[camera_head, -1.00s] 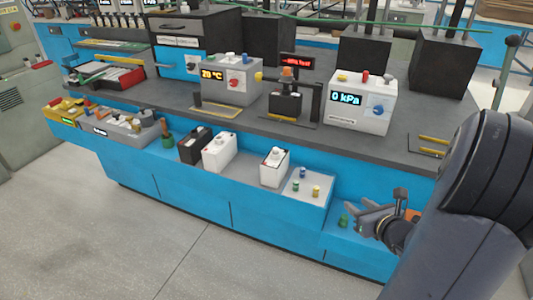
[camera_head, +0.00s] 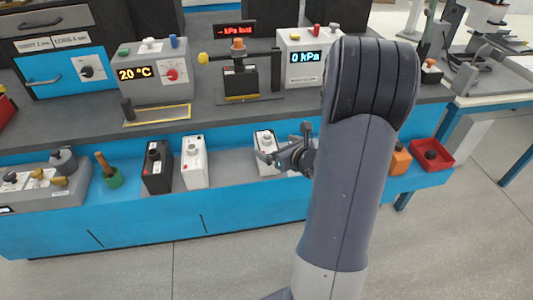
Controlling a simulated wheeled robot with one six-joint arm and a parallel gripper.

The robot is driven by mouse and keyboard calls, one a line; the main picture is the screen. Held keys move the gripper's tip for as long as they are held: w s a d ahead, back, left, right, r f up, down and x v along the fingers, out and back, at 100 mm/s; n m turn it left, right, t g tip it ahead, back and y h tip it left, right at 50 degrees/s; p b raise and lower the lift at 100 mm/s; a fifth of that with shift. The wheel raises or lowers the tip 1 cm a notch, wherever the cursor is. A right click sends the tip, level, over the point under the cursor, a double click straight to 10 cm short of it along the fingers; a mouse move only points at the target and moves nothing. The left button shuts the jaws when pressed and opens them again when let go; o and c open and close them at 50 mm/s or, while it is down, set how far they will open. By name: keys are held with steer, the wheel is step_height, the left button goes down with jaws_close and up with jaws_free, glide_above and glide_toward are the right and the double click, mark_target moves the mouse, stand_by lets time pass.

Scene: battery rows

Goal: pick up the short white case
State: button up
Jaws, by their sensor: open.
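Two white cases stand on the blue lower shelf. The left white case (camera_head: 195,165) is fully in view. The right one, the shorter white case (camera_head: 263,138), stands beside my gripper and is partly hidden behind it. My gripper (camera_head: 268,158) is open, in front of the right side of this case and pointing left. I cannot tell whether the fingers touch it.
A black case (camera_head: 156,168) stands close to the left white case. A green-based wooden-handled tool (camera_head: 109,174) and a grey tray (camera_head: 40,195) are further left. An orange block (camera_head: 400,160) and red tray (camera_head: 447,150) are at right. The grey worktop (camera_head: 200,118) rises behind.

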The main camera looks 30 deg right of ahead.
mark_target(269, 145)
steer(key=x, duration=0.4)
steer(key=shift+a+f, duration=0.15)
steer(key=shift+c, duration=0.3)
steer(key=shift+f, duration=0.1)
steer(key=c, duration=1.8)
